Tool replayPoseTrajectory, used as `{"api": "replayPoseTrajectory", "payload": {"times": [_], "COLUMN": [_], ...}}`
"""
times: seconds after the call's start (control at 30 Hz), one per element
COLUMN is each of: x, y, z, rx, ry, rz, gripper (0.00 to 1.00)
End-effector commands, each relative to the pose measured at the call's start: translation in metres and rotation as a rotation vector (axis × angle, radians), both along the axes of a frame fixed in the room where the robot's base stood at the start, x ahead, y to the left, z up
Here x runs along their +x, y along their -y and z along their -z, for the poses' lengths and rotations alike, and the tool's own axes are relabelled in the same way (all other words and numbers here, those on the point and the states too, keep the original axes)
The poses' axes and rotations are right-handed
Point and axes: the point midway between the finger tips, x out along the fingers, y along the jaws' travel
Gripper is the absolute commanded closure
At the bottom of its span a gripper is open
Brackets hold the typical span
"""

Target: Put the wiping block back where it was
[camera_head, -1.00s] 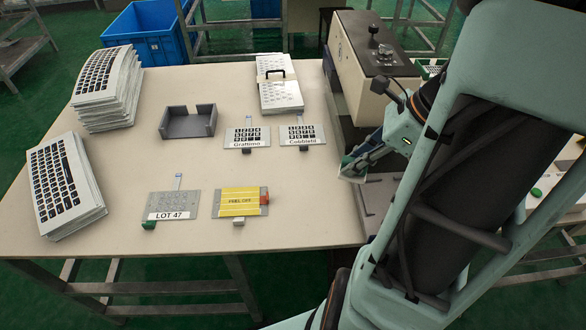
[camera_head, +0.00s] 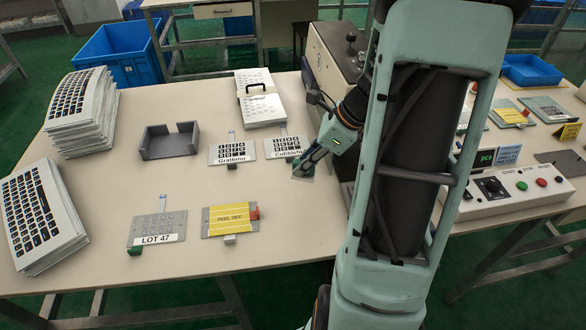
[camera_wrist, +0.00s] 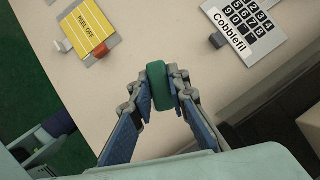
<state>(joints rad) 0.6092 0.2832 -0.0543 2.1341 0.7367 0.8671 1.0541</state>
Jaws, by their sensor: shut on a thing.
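My gripper (camera_head: 306,166) is shut on a dark green block with rounded ends, presumably the wiping block (camera_wrist: 160,86). In the wrist view the block sits between both fingertips (camera_wrist: 166,88), with the pale table behind it. In the head view the block is hard to make out at the fingers. The gripper is just right of and in front of the Cobblefil keypad plate (camera_head: 283,148), which also shows at the top right of the wrist view (camera_wrist: 243,22). Its height above the table is hard to judge.
A grey open-fronted holder (camera_head: 148,151) stands empty on the table (camera_head: 105,200). A Graftimo plate (camera_head: 232,153), a LOT 47 plate (camera_head: 158,228) and a yellow PEEL OFF plate (camera_head: 230,218) lie nearby. Keypad stacks (camera_head: 40,215) stand left. A machine (camera_head: 330,60) and control box (camera_head: 515,190) are right.

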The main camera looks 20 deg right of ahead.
Motion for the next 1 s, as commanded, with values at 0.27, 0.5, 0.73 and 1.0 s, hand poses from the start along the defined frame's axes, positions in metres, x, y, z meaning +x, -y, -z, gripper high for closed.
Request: {"api": "replayPoseTrajectory", "payload": {"times": [0.27,0.5,0.73,1.0], "x": [0.016,0.022,0.022,0.022], "y": [-0.003,-0.005,-0.005,-0.005], "z": [0.020,0.053,0.057,0.061], "rx": [0.001,0.002,-0.001,-0.001], "ry": [-0.001,-0.003,0.001,0.001], "rz": [0.000,0.002,0.000,0.000], "gripper": [1.00,1.00,1.00,0.79]}}
